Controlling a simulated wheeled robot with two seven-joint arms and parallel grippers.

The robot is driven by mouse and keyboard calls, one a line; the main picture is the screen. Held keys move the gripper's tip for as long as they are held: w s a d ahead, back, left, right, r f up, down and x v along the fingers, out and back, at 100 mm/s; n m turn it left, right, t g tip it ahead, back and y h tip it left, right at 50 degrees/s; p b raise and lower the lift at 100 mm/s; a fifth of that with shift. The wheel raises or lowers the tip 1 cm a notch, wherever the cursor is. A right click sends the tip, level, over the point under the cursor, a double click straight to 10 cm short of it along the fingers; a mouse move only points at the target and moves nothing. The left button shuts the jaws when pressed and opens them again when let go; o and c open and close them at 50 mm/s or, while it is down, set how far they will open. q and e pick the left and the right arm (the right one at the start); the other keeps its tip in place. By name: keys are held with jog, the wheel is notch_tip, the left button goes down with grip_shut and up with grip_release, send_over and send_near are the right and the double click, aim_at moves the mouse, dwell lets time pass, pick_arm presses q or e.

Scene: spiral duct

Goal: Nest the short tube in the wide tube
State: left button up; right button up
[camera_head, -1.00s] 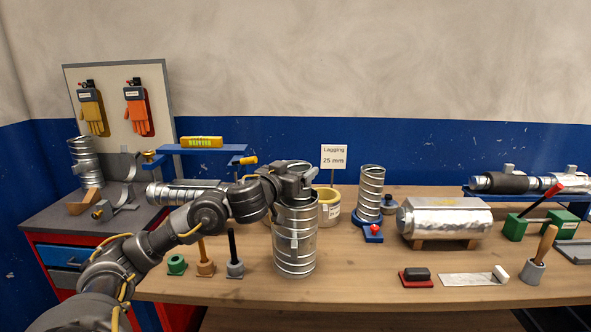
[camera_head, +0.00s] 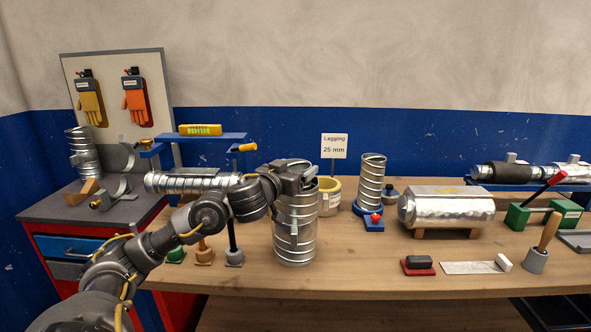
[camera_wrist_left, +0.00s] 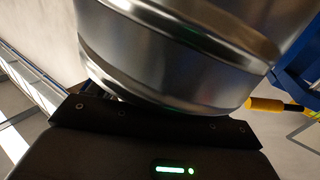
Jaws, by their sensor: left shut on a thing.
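The wide tube (camera_head: 295,236), a silvery spiral duct, stands upright on the bench in the middle of the head view. My left gripper (camera_head: 304,180) is at its top, shut on a metal tube that I take for the short tube (camera_head: 285,164). Its round upper end shows just behind the gripper, over the wide tube's mouth. Its lower part is hidden, so I cannot tell how far inside it sits. In the left wrist view a shiny ribbed metal tube (camera_wrist_left: 165,60) fills the space before the gripper. My right gripper is not in view.
Close to the right stand a yellow pot (camera_head: 328,197) and a slim spiral duct (camera_head: 371,183) on a blue stand. A wrapped silver cylinder (camera_head: 447,207) lies further right. A horizontal duct (camera_head: 185,183) lies behind my left arm.

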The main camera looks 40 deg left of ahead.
pick_arm(q)
jog(key=o, duration=1.5)
jog(key=s+d, duration=0.1)
jog(key=s, duration=0.9)
jog(key=shift+s+d+b, duration=0.35)
jog(key=shift+b, duration=0.1)
